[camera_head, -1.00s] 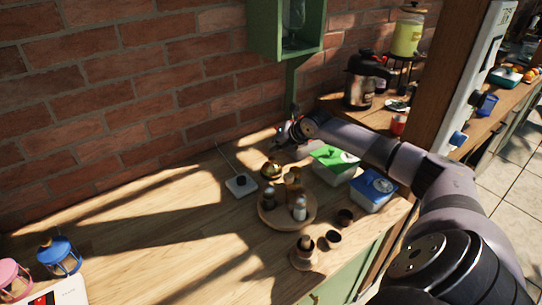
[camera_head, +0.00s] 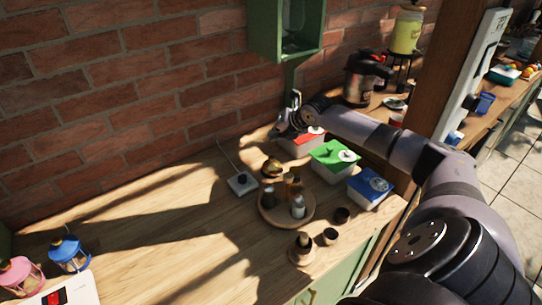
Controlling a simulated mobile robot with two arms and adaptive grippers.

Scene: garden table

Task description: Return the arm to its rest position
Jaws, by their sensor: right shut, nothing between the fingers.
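My right arm reaches in from the lower right, over the back right of the wooden counter. Its gripper (camera_head: 281,127) is at the arm's far end, near the brick wall and just left of a box with a red lid (camera_head: 308,135). The gripper is shut and empty; its fingers are small and partly dark here. My left gripper does not show.
Boxes with green (camera_head: 334,155) and blue (camera_head: 374,184) lids stand below the arm. A round wooden tray (camera_head: 270,218) holds several small bottles. A green shelf (camera_head: 284,30) hangs above the gripper. The counter's left middle (camera_head: 130,210) is clear.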

